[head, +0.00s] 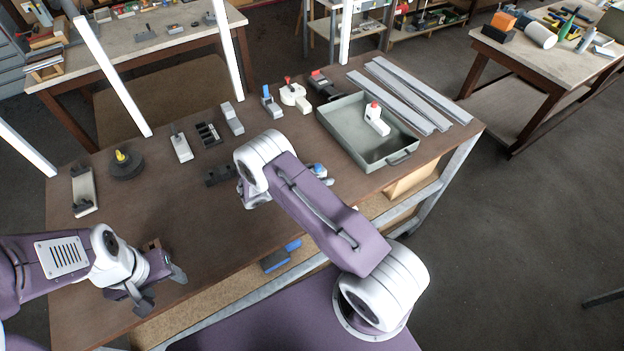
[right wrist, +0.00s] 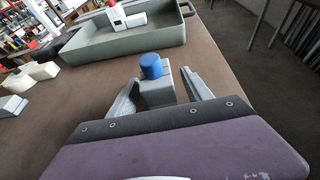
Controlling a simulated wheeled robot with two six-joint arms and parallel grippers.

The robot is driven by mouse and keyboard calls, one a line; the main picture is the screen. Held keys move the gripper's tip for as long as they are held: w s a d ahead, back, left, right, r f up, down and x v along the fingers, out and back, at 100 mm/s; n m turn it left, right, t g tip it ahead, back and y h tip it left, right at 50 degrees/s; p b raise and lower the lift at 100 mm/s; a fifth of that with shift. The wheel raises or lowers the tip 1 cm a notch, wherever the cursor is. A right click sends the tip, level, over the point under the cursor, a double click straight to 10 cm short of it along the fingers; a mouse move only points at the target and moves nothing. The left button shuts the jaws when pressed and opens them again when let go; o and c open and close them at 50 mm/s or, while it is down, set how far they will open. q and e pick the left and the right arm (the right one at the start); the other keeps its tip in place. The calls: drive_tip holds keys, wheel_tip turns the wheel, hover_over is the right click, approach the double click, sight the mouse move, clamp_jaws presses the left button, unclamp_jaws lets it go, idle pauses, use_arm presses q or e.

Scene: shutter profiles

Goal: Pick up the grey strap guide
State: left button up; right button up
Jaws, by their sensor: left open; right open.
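A grey block with a blue round knob on top (right wrist: 165,88), which looks like the grey strap guide, stands between the fingers of my right gripper (right wrist: 160,82) in the right wrist view. The fingers are open on either side of it; I cannot tell whether they touch it. In the head view its blue knob (head: 318,169) shows just past my right arm, which hides most of the block and the right gripper. My left gripper (head: 162,287) is open and empty over the front left of the table.
A grey-green tray (head: 340,140) holding a white part with a red knob (head: 376,119) stands behind the block. Grey strips (head: 420,92) lie right of the tray. Several small fixtures line the back of the brown table (head: 150,215). Its middle left is clear.

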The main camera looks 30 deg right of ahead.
sight(316, 168)
clamp_jaws()
drive_tip(key=shift+r, duration=0.1)
drive_tip(key=shift+r+b, duration=0.7)
drive_tip(key=shift+r, duration=0.5)
drive_tip(key=shift+r+b, duration=0.35)
drive_tip(key=shift+r, duration=0.45)
drive_tip(key=s+d+r+b, duration=0.3)
drive_tip(key=s+d+r, duration=0.3)
drive_tip(key=d, duration=0.4)
drive_tip(key=shift+r+b, duration=0.35)
drive_tip(key=shift+r, duration=0.1)
